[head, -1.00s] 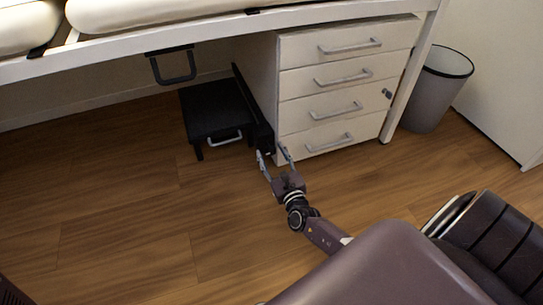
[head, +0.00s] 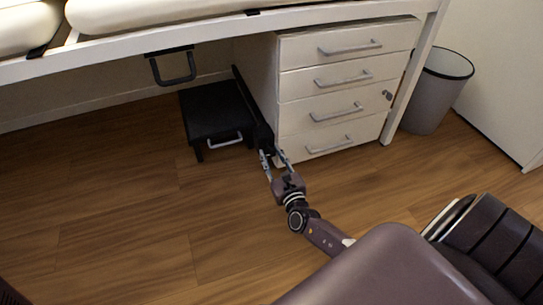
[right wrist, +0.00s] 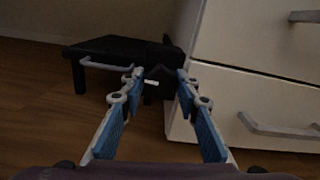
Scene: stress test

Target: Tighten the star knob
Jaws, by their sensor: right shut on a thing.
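The star knob (right wrist: 158,75) is a small black part in the right wrist view, at the end of a dark upright piece beside the white drawer unit. Its lobes are hard to make out in the dark. My right gripper (head: 271,152) is low near the floor, at the front left corner of the drawer unit. In the right wrist view its two blue-padded fingers (right wrist: 158,80) are on either side of the knob, shut on it. The contact itself is dim. My left gripper is not in view.
A low black step stool (head: 215,108) with a grey handle stands left of the knob. The white drawer unit (head: 345,88) is close on the right. A bed frame (head: 200,50) passes above. A grey bin (head: 437,92) stands farther right. Wooden floor at the left is clear.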

